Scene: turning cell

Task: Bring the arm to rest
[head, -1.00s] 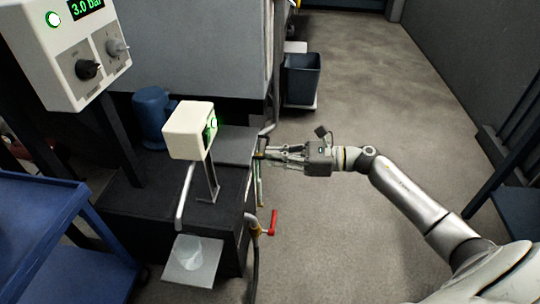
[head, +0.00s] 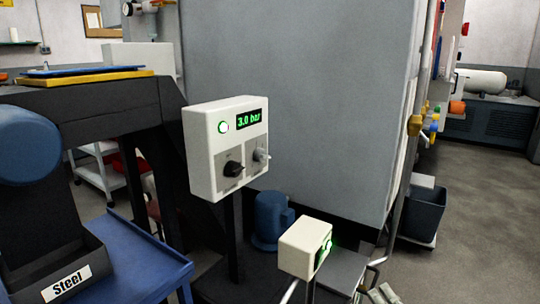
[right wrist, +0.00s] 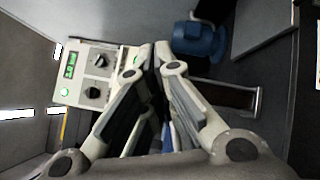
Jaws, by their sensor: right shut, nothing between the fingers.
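Only a small part of my right gripper (head: 383,294) shows at the bottom edge of the head view, right of the small cream display box (head: 305,248). In the right wrist view my right gripper (right wrist: 158,58) is shut, with its fingertips together and nothing between them. Most of my right arm is outside the head view. My left gripper is in neither current view.
A cream control panel (head: 224,150) reading 3.0 bar stands before a large grey cabinet (head: 300,80). A blue motor-like cylinder (head: 270,220) is behind the display box. A blue cart (head: 130,262) is at left. A dark bin (head: 422,212) stands right; floor beyond is open.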

